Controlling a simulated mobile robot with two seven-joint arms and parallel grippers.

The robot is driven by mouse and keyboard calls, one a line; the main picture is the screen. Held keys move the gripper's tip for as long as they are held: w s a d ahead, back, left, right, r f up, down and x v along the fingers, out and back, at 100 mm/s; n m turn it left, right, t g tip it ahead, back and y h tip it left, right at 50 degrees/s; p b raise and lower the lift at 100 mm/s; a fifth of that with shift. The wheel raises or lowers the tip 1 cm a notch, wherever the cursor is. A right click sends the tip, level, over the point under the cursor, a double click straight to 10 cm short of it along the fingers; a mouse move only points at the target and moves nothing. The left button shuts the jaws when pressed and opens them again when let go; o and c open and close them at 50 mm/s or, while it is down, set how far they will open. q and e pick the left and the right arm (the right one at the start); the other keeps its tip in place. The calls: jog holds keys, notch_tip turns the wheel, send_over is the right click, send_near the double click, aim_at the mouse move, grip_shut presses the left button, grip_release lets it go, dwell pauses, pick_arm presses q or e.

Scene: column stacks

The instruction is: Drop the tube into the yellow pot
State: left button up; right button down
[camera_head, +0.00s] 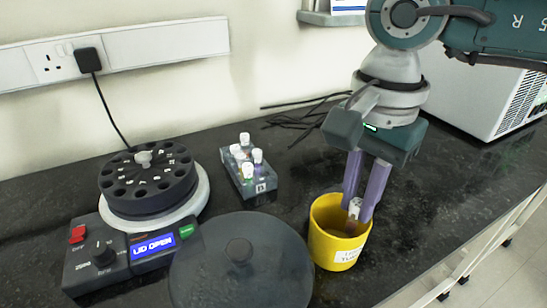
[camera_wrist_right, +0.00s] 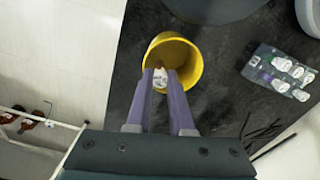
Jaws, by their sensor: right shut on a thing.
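The yellow pot (camera_head: 324,248) stands on the dark worktop, with a white label on its front. It also shows in the right wrist view (camera_wrist_right: 188,62). My right gripper (camera_head: 359,213) points down at the pot's mouth. Its purple fingers are shut on a small tube (camera_head: 353,210) with a white cap and a brownish body. In the right wrist view the tube (camera_wrist_right: 160,76) sits between the fingertips, over the pot's opening. The fingers hide part of the tube and of the pot's rim. My left gripper is not in view.
A centrifuge (camera_head: 140,252) with a "LID OPEN" display stands at the left. Its round grey lid (camera_head: 240,275) lies left of the pot. A rack (camera_head: 262,184) with several capped tubes stands behind. Loose black cables (camera_head: 300,122) lie near the wall.

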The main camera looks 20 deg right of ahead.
jog(key=c, duration=0.7)
grip_release()
jog(key=shift+r, duration=0.1)
notch_tip(320, 180, up, 10)
jog(key=shift+f, duration=0.1)
